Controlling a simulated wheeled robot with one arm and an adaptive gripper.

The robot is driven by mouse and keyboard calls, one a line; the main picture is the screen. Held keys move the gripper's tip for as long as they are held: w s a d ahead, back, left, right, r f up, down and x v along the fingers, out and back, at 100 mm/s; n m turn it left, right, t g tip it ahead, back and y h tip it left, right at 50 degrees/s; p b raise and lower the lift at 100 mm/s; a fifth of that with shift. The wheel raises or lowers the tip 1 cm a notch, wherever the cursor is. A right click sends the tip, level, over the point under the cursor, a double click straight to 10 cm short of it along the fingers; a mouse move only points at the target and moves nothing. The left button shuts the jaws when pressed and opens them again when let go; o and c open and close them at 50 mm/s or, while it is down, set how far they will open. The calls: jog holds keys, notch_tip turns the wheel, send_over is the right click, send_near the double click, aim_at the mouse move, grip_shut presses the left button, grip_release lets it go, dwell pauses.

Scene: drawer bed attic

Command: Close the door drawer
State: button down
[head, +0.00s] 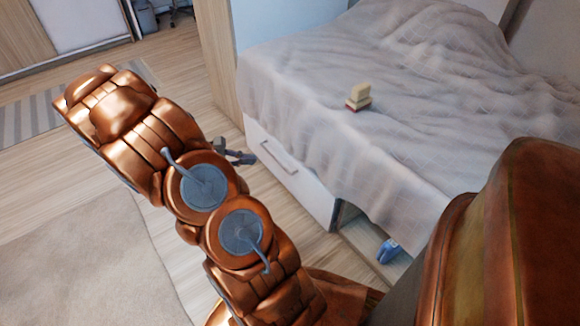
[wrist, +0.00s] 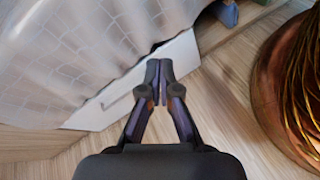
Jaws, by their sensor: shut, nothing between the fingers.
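The drawer (head: 308,193) has a white front with a light bar handle (head: 279,158) and sits low in the side of the bed. In the wrist view, the white drawer front (wrist: 184,58) lies beyond the fingertips, partly hidden by the bedspread and my gripper. I cannot tell exactly how far the drawer stands out. My gripper (head: 243,157) is shut and empty, left of the drawer front near the handle in the head view. Its fingers (wrist: 158,66) are together in the wrist view. I cannot tell whether they touch the front.
The bedspread (head: 345,130) hangs over the drawer's top edge. A small stack of blocks or books (head: 358,97) lies on it. Right of the drawer is an open compartment with a blue object (head: 388,250). Wood floor and a beige rug (head: 90,250) lie left.

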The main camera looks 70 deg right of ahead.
jog(key=w+d+f+n+h, duration=0.2)
jog(key=d+f+n, duration=0.2)
jog(key=d+f, duration=0.5)
jog(key=n+t+h, duration=0.2)
jog(key=n, duration=0.2)
send_near(296, 164)
jog(key=b+x, duration=0.1)
jog(key=x, duration=0.1)
jog(key=b+x, duration=0.1)
jog(key=x, duration=0.1)
jog(key=b+x, duration=0.1)
jog(key=b, duration=0.1)
jog(key=shift+s+d+f, duration=0.2)
jog(key=shift+d+f, duration=0.05)
jog(key=shift+f, duration=0.1)
jog(key=shift+s+d+r, duration=0.1)
jog(key=shift+s+d, duration=0.2)
jog(key=shift+d, duration=0.2)
